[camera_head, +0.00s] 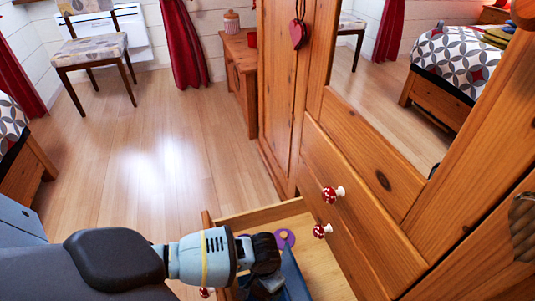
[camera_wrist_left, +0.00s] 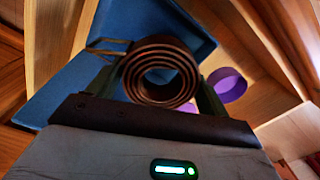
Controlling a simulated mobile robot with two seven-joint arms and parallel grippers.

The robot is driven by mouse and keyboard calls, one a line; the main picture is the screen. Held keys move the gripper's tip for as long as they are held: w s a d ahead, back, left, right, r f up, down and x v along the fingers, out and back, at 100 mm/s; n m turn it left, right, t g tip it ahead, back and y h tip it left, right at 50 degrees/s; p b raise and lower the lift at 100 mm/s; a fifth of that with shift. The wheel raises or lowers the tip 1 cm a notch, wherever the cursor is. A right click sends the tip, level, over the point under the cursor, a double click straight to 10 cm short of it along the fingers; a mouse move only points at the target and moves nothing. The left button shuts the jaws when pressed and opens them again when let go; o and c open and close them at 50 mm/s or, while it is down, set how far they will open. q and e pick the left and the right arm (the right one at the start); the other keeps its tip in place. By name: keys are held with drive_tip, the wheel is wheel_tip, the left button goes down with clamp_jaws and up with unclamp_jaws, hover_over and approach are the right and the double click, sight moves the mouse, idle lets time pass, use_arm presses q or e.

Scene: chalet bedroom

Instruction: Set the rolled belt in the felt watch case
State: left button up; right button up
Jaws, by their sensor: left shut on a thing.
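The rolled belt (camera_wrist_left: 160,73), a brown spiral coil, is between the fingers of my left gripper (camera_wrist_left: 158,88) in the left wrist view. My left gripper is shut on it. In the head view my left gripper (camera_head: 266,276) is over the open drawer (camera_head: 325,268), and I cannot clearly tell the belt from the dark fingers. The blue case (camera_wrist_left: 183,22), apparently the felt watch case, lies behind the belt in the wrist view, partly hidden by belt and gripper. Part of it shows blue beside the gripper in the head view (camera_head: 293,277). My right gripper is not in view.
A purple round item (camera_wrist_left: 229,85) lies in the drawer next to the blue case; it also shows in the head view (camera_head: 285,238). The wooden wardrobe (camera_head: 365,165), with red-and-white knobs, rises close on the right. Open wooden floor (camera_head: 150,150) lies beyond.

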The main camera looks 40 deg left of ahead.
use_arm(q)
wheel_tip(320, 180, down, 4)
drive_tip(key=b, duration=0.2)
drive_tip(key=shift+f+b, duration=0.25)
drive_tip(key=shift+b, duration=0.05)
drive_tip(key=shift+f+b, duration=0.35)
drive_tip(key=shift+f, duration=0.2)
wheel_tip(320, 180, down, 4)
drive_tip(key=b, duration=0.2)
drive_tip(key=shift+f+b, duration=0.25)
drive_tip(key=shift+b, duration=0.1)
drive_tip(key=shift+r, duration=0.1)
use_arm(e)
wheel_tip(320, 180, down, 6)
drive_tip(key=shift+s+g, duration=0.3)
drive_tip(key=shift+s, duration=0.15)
use_arm(q)
drive_tip(key=shift+f, duration=0.2)
drive_tip(key=o, duration=1.1)
drive_tip(key=shift+c, duration=0.2)
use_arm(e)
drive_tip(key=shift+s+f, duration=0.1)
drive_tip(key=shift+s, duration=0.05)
use_arm(q)
drive_tip(key=shift+r, duration=0.1)
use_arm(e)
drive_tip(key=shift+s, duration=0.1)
